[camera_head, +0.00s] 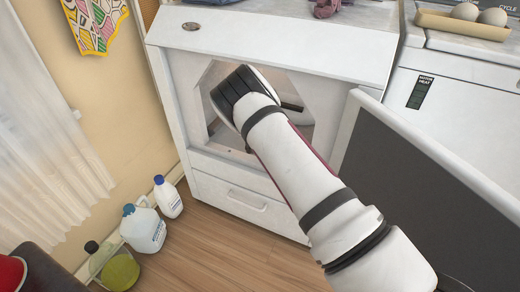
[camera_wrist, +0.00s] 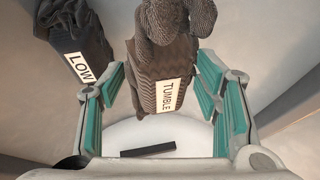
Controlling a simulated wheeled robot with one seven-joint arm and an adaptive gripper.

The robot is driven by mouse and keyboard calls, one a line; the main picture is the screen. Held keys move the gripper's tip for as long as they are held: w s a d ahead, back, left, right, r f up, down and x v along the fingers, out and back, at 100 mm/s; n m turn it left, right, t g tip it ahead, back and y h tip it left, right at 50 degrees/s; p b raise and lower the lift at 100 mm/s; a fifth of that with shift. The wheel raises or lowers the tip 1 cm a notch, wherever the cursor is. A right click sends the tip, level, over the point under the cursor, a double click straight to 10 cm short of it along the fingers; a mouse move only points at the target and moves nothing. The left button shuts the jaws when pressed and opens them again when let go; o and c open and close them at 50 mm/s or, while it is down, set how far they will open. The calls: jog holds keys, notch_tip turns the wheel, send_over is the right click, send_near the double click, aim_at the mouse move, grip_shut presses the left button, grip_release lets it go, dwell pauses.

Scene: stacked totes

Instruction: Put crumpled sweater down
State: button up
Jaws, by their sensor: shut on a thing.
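A grey-brown knit bundle, which looks like the crumpled sweater (camera_wrist: 165,50), shows in the wrist view with a white "TUMBLE" label facing me. My gripper (camera_wrist: 163,88) has its teal-padded fingers on either side of the bundle's lower end and is shut on it. In the head view my arm reaches into the open opening of a white dryer (camera_head: 190,85); the fingers and the bundle are hidden there. Whether the bundle touches the drum floor cannot be told.
A darker folded cloth (camera_wrist: 75,40) labelled "LOW" lies left of the bundle in the wrist view. The dryer door (camera_head: 420,170) stands open at right. Bottles (camera_head: 143,228) stand on the floor at left. A pinkish cloth (camera_head: 326,8) lies on the dryer top.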

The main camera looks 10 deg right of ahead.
jog(key=shift+f+b, duration=0.65)
jog(key=shift+f, duration=1.15)
jog(key=shift+f, duration=0.1)
jog(key=shift+f+b, duration=0.35)
jog(key=shift+b, duration=0.1)
jog(key=shift+f, duration=0.2)
jog(key=o, duration=1.2)
jog(key=shift+r, duration=0.15)
jog(key=shift+r+p, duration=0.25)
jog(key=shift+p, duration=0.05)
jog(key=p+v, duration=0.4)
jog(key=v, duration=0.8)
jog(key=shift+r, duration=0.25)
